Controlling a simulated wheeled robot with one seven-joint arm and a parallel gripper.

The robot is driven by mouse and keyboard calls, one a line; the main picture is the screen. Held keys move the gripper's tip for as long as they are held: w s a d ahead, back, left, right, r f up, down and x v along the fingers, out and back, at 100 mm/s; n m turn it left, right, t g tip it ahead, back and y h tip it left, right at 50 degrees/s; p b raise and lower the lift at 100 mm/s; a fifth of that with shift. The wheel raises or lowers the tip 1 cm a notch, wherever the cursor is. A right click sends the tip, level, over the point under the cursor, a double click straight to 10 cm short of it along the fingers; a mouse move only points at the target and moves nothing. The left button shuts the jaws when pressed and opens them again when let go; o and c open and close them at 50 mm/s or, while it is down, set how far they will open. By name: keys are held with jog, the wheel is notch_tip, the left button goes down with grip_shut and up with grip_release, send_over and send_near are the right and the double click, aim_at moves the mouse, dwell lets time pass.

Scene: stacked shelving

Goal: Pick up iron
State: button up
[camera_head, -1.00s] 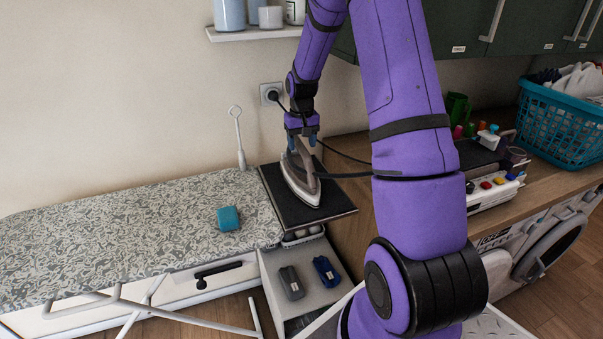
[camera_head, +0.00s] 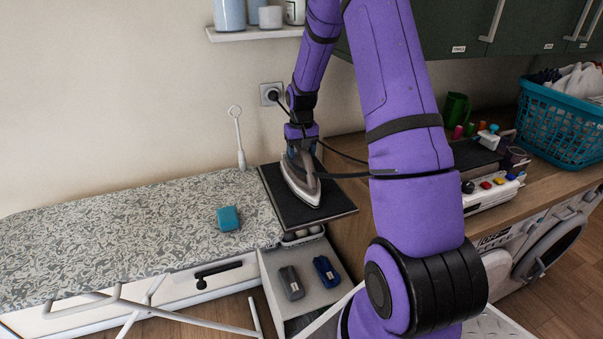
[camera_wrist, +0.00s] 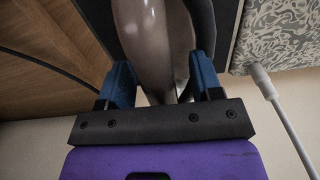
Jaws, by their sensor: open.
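The iron (camera_head: 299,177), grey with a pale soleplate edge, rests on a black mat (camera_head: 325,208) to the right of the ironing board. A dark cord runs from it. My gripper (camera_head: 301,148) is at the back end of the iron, pointing down. In the wrist view the blue fingers of my gripper (camera_wrist: 160,82) are open, one on each side of the iron's grey body (camera_wrist: 150,45). Whether either finger touches the iron I cannot tell.
The patterned ironing board (camera_head: 110,235) with a blue-green block (camera_head: 228,218) lies to the left. A white wand (camera_head: 239,140) stands by the wall. An open drawer (camera_head: 310,297) is in front. A teal laundry basket (camera_head: 560,125) stands on the counter at right.

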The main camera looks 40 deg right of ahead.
grip_shut()
dwell(0.3)
dwell(1.2)
